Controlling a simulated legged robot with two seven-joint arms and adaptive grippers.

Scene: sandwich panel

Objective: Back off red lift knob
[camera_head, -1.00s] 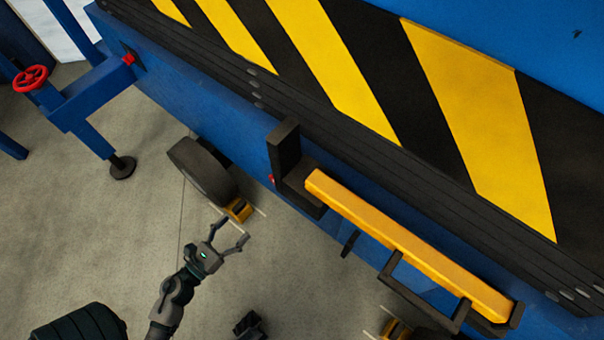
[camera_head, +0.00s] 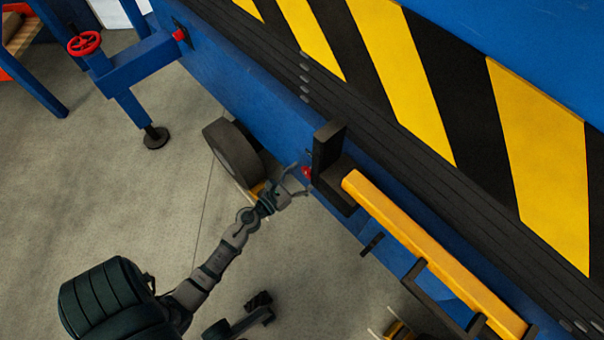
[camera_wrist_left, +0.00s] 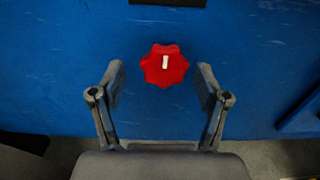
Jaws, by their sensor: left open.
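The red lift knob (camera_head: 307,172) sits on the blue side wall, beside the black bracket. In the left wrist view it is a lobed red knob (camera_wrist_left: 165,65) with a white mark on its face. My left gripper (camera_head: 297,181) is open, with its fingers pointing at the knob. In the wrist view the left gripper's fingers (camera_wrist_left: 161,80) stand to either side of the knob, with gaps visible on both sides. I see no finger touching it. My right gripper does not show clearly.
A yellow bar (camera_head: 430,250) in black brackets juts out right of the knob. A black wheel (camera_head: 233,153) stands left of it. A red handwheel (camera_head: 84,43) tops a blue outrigger at the upper left. The grey floor (camera_head: 120,190) is open at left.

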